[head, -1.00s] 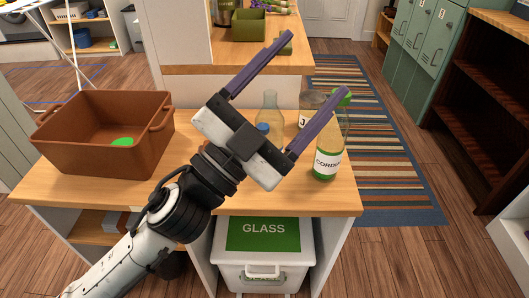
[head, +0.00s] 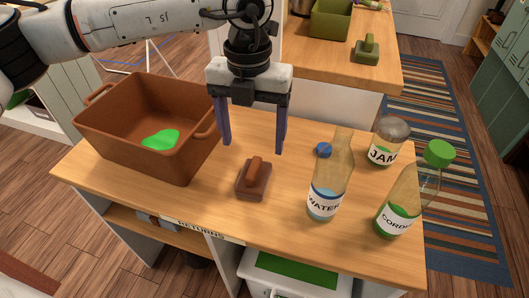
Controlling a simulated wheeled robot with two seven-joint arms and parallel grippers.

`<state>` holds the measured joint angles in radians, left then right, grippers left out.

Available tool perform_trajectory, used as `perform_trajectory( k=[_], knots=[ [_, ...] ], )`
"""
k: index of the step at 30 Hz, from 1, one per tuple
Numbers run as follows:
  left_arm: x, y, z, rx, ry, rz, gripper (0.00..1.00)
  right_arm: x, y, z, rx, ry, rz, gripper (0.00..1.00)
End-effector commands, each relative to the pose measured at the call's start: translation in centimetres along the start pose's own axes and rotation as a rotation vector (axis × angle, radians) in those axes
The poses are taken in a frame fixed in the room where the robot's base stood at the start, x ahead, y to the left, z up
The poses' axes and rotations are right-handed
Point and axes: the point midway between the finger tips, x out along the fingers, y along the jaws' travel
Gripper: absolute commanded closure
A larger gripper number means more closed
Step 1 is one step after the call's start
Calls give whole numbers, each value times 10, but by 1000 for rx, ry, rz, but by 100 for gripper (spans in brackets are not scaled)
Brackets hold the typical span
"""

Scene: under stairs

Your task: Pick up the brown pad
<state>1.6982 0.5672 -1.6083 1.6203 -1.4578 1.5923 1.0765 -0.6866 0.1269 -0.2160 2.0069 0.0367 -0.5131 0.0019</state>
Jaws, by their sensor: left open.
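The brown pad (head: 253,184) lies on the wooden counter. It has a dark brown block base and a raised, lighter brown handle on top. My left gripper (head: 252,148) is open and empty, its two purple fingers pointing down. The fingertips appear above and slightly behind the pad, apart from it. My right gripper is not in view.
A brown crate (head: 95,135) with a green item (head: 160,140) inside stands left of the pad. A water bottle (head: 325,190), a jam jar (head: 389,143) and a cordial bottle (head: 402,205) stand to the right. A blue cap (head: 324,150) lies near the water bottle. A green pad (head: 367,48) is on the back counter.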

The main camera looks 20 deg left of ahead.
Motion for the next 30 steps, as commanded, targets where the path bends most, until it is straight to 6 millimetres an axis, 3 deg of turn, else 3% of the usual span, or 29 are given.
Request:
perform_trajectory(
  k=[9, 16, 24, 30],
  knots=[
    [39, 3, 0, -2, 0, 9, 27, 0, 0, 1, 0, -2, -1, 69],
    [57, 2, 0, -1, 0, 7, 27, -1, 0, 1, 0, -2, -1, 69],
    [96, 2, 0, -1, 0, 6, 27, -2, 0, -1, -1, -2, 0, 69],
    [102, 2, 0, -1, -2, 6, 27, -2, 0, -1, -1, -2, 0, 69]
  ],
)
